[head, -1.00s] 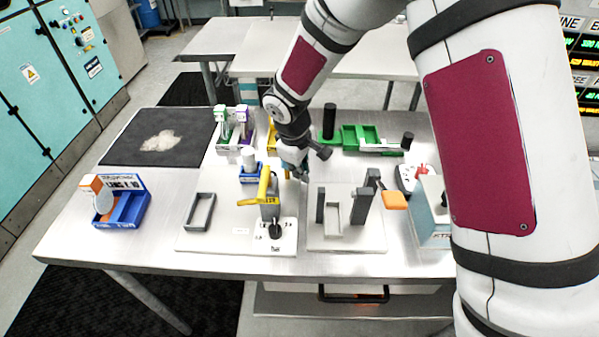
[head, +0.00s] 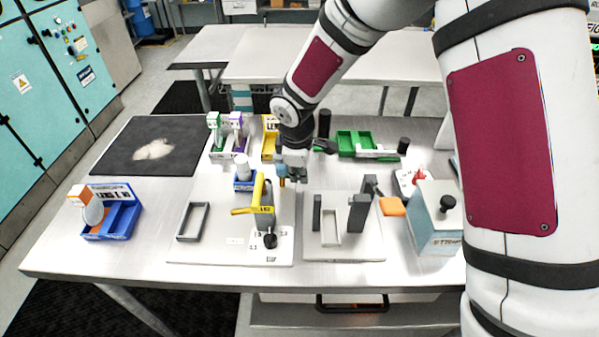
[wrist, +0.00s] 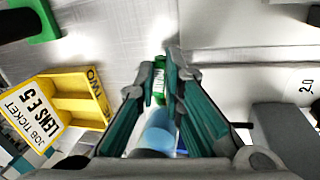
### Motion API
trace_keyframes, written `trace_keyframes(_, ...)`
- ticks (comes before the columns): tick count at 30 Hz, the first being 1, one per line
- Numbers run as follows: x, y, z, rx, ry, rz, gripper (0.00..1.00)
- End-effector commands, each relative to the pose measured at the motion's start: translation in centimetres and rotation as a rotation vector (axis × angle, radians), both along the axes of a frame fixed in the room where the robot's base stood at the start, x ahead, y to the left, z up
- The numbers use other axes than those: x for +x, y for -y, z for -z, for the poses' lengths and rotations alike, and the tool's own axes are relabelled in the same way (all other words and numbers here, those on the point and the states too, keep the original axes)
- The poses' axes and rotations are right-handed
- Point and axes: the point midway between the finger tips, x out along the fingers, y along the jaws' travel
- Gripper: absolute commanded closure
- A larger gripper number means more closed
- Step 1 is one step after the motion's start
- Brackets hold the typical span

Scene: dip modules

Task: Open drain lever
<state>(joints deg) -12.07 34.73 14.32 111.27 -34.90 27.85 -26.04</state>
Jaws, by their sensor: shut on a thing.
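A yellow lever (head: 243,211) sticks out to the left from an upright grey and yellow fixture on a white base plate (head: 212,249). A black knob (head: 270,240) stands at the front of that fixture. I cannot tell which part is the drain lever. My gripper (head: 291,180) points down just behind and right of the fixture, apart from the yellow lever. In the wrist view, its teal fingers (wrist: 163,95) are shut on a small blue and green piece (wrist: 160,128). Its lower end is hidden.
A grey two-post fixture (head: 331,222) stands close on the right. A blue holder with a white cylinder (head: 243,168) is just left of my gripper. A yellow tray (wrist: 77,98) and green trays (head: 357,141) lie behind.

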Motion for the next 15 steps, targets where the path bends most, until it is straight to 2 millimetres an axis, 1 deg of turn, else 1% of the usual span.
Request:
trace_keyframes(5,0.02,0.00,0.03,0.000,0.000,-0.002,1.00)
trace_keyframes(6,0.01,0.01,0.03,0.000,0.000,-0.002,0.84)
trace_keyframes(8,0.02,0.00,0.03,0.000,0.000,-0.001,0.71)
trace_keyframes(15,0.02,0.00,0.01,0.000,0.000,0.000,0.70)
